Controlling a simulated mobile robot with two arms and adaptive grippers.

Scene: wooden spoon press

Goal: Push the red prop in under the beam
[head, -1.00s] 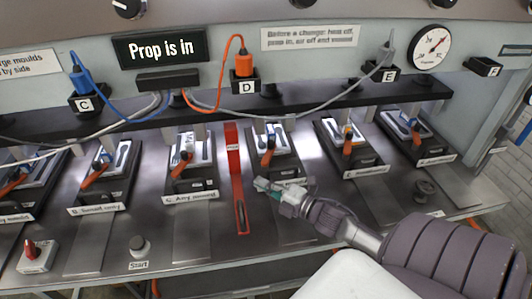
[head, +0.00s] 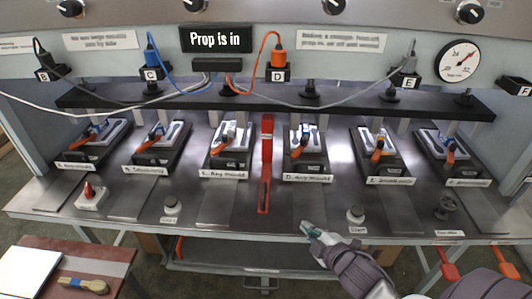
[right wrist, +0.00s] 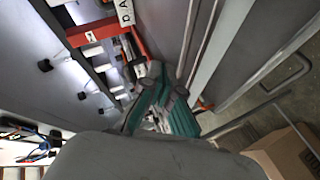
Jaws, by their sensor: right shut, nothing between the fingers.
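The red prop (head: 267,130) stands upright at the middle of the bench in the head view, its top at the long black beam (head: 340,106). A red-edged strip (head: 263,195) runs from it towards the front edge. The sign (head: 216,38) reads "Prop is in". My right gripper (head: 308,228) is shut and empty near the bench's front edge, to the right of the strip and apart from the prop. Its teal fingers (right wrist: 165,105) also show in the right wrist view, with red parts beyond them. My left gripper is not in view.
Mould stations with orange-handled clamps stand in a row on both sides of the prop. Start buttons (head: 171,207) and a red-topped switch (head: 89,193) sit near the front. A side table (head: 110,262) at lower left holds a brush (head: 83,285).

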